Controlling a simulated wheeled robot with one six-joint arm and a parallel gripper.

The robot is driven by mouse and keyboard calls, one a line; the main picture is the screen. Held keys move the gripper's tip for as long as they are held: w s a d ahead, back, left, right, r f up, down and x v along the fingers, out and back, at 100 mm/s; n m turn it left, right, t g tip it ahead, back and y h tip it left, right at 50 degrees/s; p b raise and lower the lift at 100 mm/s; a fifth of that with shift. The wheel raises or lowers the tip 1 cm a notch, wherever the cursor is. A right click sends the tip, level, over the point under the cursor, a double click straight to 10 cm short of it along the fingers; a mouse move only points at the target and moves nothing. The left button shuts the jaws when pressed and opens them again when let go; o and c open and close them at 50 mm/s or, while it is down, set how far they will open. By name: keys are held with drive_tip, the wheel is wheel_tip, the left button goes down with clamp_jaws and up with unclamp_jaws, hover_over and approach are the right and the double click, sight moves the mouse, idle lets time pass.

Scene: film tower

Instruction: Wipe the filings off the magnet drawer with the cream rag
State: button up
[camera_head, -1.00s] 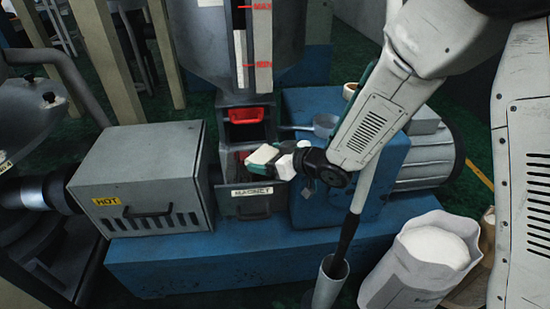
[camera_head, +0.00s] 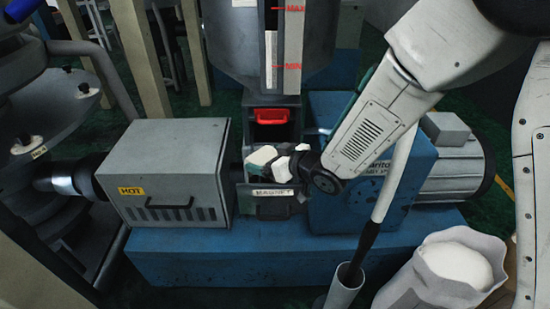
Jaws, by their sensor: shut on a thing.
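The magnet drawer (camera_head: 273,208) is in the lower part of the grey hopper column, with a "MAGNET" label and a dark handle on its front. My gripper (camera_head: 281,163) reaches in from the right, just above the drawer front. It is shut on the cream rag (camera_head: 261,155), a small pale bundle at its left end. The rag and gripper hide much of the drawer's upper part. I cannot make out filings, or whether the rag touches the drawer.
A red handle (camera_head: 269,114) sits in an opening above. The grey box marked HOT (camera_head: 155,165) stands close on the left. A blue motor housing (camera_head: 340,205) is on the right. A white tube (camera_head: 345,285) and a sack (camera_head: 425,280) stand at the lower right.

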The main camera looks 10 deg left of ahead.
sight(255, 153)
drive_tip(key=shift+s+a+r, duration=0.1)
drive_tip(key=shift+s+a, duration=0.15)
drive_tip(key=shift+a, duration=0.65)
drive_tip(key=shift+s+a, duration=0.2)
drive_tip(key=shift+a, duration=0.65)
drive_tip(key=shift+w+a+r, duration=0.1)
drive_tip(key=shift+w+a, duration=0.05)
drive_tip(key=shift+w, duration=0.4)
drive_tip(key=shift+w+a+r, duration=0.1)
drive_tip(key=shift+w, duration=0.4)
drive_tip(key=shift+w+d+r, duration=0.1)
drive_tip(key=shift+w+d, duration=0.35)
drive_tip(key=shift+d, duration=1.4)
drive_tip(key=shift+w+d+r, duration=0.1)
drive_tip(key=shift+w+d, duration=0.3)
drive_tip(key=shift+d, duration=1.45)
drive_tip(key=shift+w+d+r, duration=0.1)
drive_tip(key=shift+w+d, duration=0.35)
drive_tip(key=shift+d, duration=1.4)
drive_tip(key=shift+r, duration=2.95)
wheel_tip(255, 153, up, 3)
